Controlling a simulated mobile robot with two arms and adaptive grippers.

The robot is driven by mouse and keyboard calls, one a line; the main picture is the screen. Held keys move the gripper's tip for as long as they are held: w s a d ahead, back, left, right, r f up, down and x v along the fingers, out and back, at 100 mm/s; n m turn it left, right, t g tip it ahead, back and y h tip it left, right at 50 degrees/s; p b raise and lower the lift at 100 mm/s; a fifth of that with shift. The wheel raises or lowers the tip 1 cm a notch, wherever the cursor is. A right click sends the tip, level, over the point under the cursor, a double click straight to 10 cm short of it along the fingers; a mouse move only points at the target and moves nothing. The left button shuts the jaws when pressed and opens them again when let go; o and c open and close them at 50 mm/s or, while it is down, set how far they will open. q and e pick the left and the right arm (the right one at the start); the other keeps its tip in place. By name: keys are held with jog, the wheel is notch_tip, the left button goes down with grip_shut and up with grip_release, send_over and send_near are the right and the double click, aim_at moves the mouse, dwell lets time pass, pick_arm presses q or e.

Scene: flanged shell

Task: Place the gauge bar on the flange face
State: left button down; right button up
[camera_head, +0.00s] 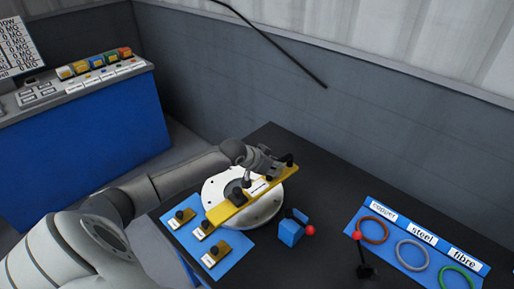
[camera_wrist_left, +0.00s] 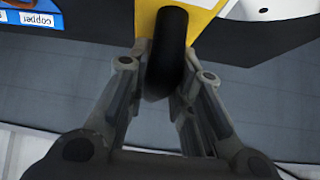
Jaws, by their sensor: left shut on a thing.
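The long yellow gauge bar (camera_head: 228,209) lies across the pale round flange face (camera_head: 263,214), running from lower left to upper right. I cannot tell whether it touches the face or is slightly above it. My left gripper (camera_head: 273,168) is at the bar's upper right part. In the left wrist view, its fingers (camera_wrist_left: 167,62) are shut on a black knob (camera_wrist_left: 172,38), with the yellow bar (camera_wrist_left: 203,10) behind it. The gripper hides part of the bar and flange. My right gripper is not in view.
A blue mat (camera_head: 239,244) holds small yellow pieces with black knobs, left of the flange. A blue block (camera_head: 290,233) with a red ball stands in front. The dark table (camera_head: 335,190) is bare behind.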

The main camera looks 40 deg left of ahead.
pick_arm(q)
jog(key=w+a+r+n, duration=0.1)
jog(key=w+a, duration=0.1)
jog(key=a, duration=0.6)
jog(key=shift+y, duration=0.4)
notch_tip(320, 180, down, 6)
jog(key=b, duration=0.5)
jog(key=shift+s+a, duration=0.1)
jog(key=shift+s, duration=0.05)
jog(key=shift+f+b, duration=0.35)
jog(key=shift+b, duration=0.1)
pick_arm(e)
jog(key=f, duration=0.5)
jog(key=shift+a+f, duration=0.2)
pick_arm(q)
jog(key=shift+f, duration=0.5)
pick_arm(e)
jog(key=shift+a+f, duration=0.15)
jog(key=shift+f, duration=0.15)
